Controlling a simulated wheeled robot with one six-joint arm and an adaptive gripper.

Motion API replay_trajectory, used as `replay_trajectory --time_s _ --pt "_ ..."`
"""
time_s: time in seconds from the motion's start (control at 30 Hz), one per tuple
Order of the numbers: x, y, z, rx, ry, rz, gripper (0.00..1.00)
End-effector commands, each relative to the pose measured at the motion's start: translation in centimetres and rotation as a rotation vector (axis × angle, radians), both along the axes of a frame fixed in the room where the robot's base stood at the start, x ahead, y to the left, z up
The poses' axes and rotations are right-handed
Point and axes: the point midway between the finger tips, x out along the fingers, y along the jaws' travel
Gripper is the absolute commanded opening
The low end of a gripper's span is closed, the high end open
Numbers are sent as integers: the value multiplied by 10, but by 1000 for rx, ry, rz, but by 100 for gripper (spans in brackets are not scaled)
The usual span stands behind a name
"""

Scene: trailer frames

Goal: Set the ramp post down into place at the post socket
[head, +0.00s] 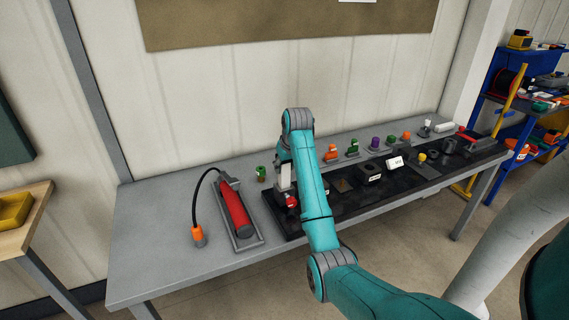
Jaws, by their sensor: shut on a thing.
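My gripper (288,188) points down over the left end of a black board (277,217) on the grey bench. It is shut on a piece with a red part (292,202) showing below it, which I take to be the ramp post. The piece's lower end is close to the board; I cannot tell whether it touches or is seated. My teal arm covers part of the area just to the right. I cannot make out which fixture on the board is the post socket. A dark block (372,172) with a white label stands farther right on the board.
A red cylinder (236,209) with a black hose lies in a grey tray (247,243) left of the board. A small green piece (261,173) stands behind it. Several coloured pieces line the board's back.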

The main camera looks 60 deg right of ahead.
Motion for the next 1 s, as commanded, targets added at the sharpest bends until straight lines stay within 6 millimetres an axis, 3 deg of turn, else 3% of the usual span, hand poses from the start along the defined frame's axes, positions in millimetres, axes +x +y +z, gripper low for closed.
replay_trajectory --time_s 0.6,1.0 --pt "0 0 -30 -1 -1 0 0" --pt "0 0 -35 -1 -1 0 0"
